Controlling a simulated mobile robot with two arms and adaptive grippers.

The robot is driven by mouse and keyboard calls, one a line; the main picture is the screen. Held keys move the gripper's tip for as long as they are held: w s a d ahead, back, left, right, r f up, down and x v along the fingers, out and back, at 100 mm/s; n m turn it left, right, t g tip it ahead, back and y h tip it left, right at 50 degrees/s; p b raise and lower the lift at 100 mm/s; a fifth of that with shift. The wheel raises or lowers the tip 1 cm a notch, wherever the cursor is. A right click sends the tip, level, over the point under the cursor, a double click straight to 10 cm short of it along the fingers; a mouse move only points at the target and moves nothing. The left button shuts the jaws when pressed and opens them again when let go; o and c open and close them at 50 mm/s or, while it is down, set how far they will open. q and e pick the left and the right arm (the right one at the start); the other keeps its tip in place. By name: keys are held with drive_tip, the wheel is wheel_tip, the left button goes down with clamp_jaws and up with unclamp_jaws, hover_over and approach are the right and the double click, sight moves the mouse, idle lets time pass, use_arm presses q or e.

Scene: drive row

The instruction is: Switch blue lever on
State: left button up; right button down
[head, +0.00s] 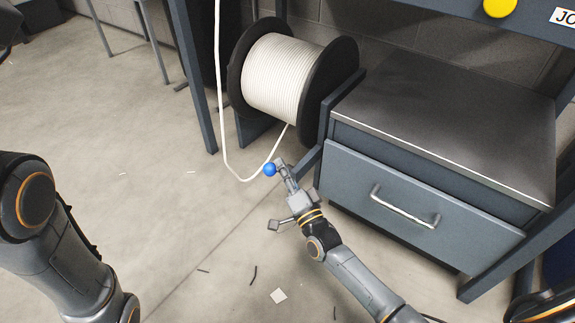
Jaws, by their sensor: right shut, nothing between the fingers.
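The blue lever shows as a round blue knob (270,170); its shaft and mount are hidden or too small to make out. My right gripper (281,168) reaches up from the lower right. Its fingers are shut and hold nothing, and the tips are right beside the knob, on its right side. I cannot tell whether they touch it. My left arm shows at the left edge, but its gripper is out of view.
A cable reel (290,75) with white cord stands behind; its loose cord (232,170) loops near the knob. A grey drawer cabinet (440,120) with a metal handle (405,207) is at right. A yellow knob (499,7) is at top right. The floor at left is open.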

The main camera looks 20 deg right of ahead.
drive_tip(key=f+n+b, duration=0.1)
drive_tip(key=s+a+n+y, duration=0.1)
drive_tip(key=a+f+n+y+b, duration=0.1)
drive_tip(key=n, duration=0.1)
drive_tip(key=shift+s+f+t+b, duration=0.25)
drive_tip(key=shift+f+t+b, duration=0.05)
drive_tip(key=shift+t, duration=0.1)
drive_tip(key=shift+f, duration=0.1)
drive_tip(key=shift+s, duration=0.1)
drive_tip(key=v, duration=1.1)
drive_tip(key=shift+s+d, duration=0.25)
drive_tip(key=shift+d, duration=0.05)
